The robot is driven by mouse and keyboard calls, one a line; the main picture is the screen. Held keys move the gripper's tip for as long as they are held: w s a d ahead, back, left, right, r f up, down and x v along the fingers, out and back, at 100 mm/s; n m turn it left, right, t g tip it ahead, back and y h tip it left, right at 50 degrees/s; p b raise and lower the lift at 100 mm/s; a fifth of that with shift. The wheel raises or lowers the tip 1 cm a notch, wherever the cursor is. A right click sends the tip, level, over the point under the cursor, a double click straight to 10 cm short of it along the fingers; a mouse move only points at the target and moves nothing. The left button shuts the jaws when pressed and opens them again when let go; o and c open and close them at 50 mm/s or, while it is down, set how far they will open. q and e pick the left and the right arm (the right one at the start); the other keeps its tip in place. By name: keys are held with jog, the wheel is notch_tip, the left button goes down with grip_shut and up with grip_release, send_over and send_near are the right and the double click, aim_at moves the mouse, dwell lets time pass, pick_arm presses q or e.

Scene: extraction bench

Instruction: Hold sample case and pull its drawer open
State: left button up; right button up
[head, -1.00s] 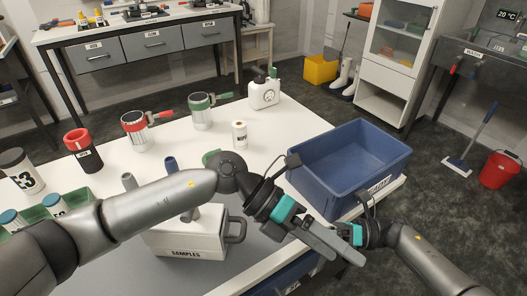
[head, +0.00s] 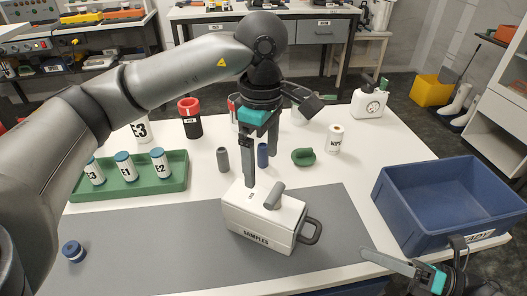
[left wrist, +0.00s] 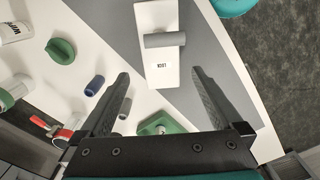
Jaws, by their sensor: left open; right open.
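The white sample case (head: 262,222), marked SAMPLES, sits on the grey mat (head: 150,240). A grey cylindrical knob (head: 273,196) is on its top and a dark grey loop handle (head: 310,231) is on its right end. No gap of an open drawer shows. My left gripper (head: 260,172) is open, pointing down above and behind the case, apart from it as far as I can tell. In the left wrist view the case (left wrist: 157,70) with its knob (left wrist: 165,40) lies ahead, beyond the open fingers. My right gripper (head: 382,270) is open and empty at the table's front right edge.
A blue bin (head: 440,226) stands on the right. A green rack (head: 135,188) with several capped vials is at the left. A blue cap (head: 73,251), grey cylinder (head: 223,159), blue cylinder (head: 262,155) and green object (head: 303,157) stand around. The mat left of the case is mostly clear.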

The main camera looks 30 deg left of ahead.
aim_at(263, 200)
pick_arm(q)
notch_tip(263, 200, down, 14)
jog(key=shift+r, duration=0.15)
jog(key=shift+c, duration=0.2)
jog(key=c, duration=1.4)
dwell(0.6)
